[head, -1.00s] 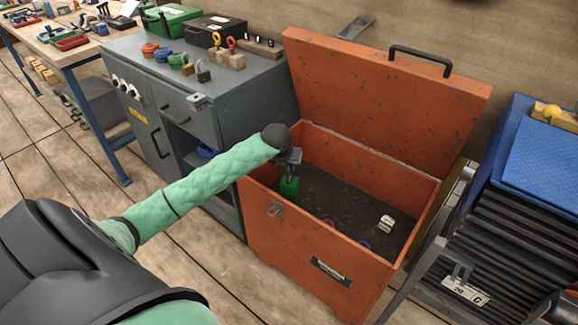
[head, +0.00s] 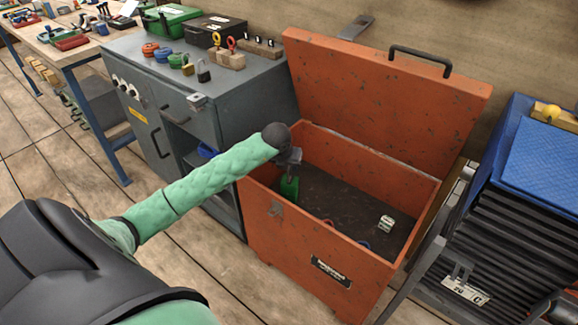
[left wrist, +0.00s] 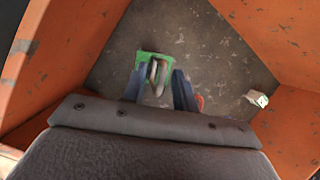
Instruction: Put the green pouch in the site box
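The green pouch (head: 289,187) is inside the orange site box (head: 320,235), near its left end. It also shows in the left wrist view (left wrist: 143,62), with a grey loop on its top. My left gripper (head: 290,165) is over the left part of the box, pointing down just above the pouch. In the left wrist view its two fingers (left wrist: 160,80) stand apart on either side of the loop, with a gap visible. I cannot tell whether the pouch rests on the box floor. My right gripper is not in view.
The box lid (head: 385,105) stands open at the back. A small whitish item (head: 387,223) lies on the box floor, with coloured rings near the front wall. A grey cabinet (head: 180,110) stands to the left. A dark slatted rack with a blue top (head: 540,165) stands to the right.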

